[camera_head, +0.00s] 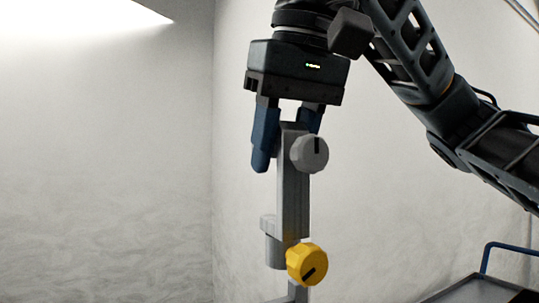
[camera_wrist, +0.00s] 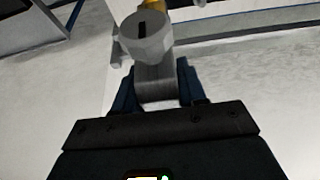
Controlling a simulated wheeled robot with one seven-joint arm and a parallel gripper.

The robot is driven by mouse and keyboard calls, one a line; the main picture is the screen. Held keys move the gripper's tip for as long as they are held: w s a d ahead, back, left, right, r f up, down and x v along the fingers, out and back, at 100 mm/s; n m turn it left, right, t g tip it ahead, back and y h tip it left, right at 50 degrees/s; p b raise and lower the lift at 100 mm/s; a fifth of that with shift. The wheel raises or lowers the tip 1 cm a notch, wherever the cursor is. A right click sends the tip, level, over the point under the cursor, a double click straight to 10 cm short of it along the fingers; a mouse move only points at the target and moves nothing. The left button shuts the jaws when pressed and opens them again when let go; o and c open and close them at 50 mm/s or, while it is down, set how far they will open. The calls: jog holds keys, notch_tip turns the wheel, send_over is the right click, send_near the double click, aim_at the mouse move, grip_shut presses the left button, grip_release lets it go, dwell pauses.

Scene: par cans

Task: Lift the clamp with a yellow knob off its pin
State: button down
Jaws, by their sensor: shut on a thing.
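The grey clamp (camera_head: 293,205) hangs upright below my gripper (camera_head: 284,148). Its blue fingers are shut on the clamp's upper end, one on each side. A grey knob (camera_head: 313,153) with a dark slot is at the clamp's upper right. The yellow knob (camera_head: 307,264) is at its lower end, in front of a grey jaw piece. In the wrist view, the clamp (camera_wrist: 155,80) lies between the fingers, behind the grey knob (camera_wrist: 146,36). Only a sliver of the yellow knob (camera_wrist: 151,4) shows there at the top edge. I cannot make out a pin; the clamp's bottom runs to the frame edge.
A dark tray-like surface with a blue rail (camera_head: 484,262) is at the lower right in the head view. Pale walls stand behind and to the left. The space left of the clamp looks clear. A bright panel (camera_head: 75,15) is at the upper left.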

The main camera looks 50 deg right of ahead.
aim_at(282, 206)
jog(key=shift+f, duration=0.1)
jog(key=shift+f+b, duration=2.25)
jog(key=shift+f, duration=0.95)
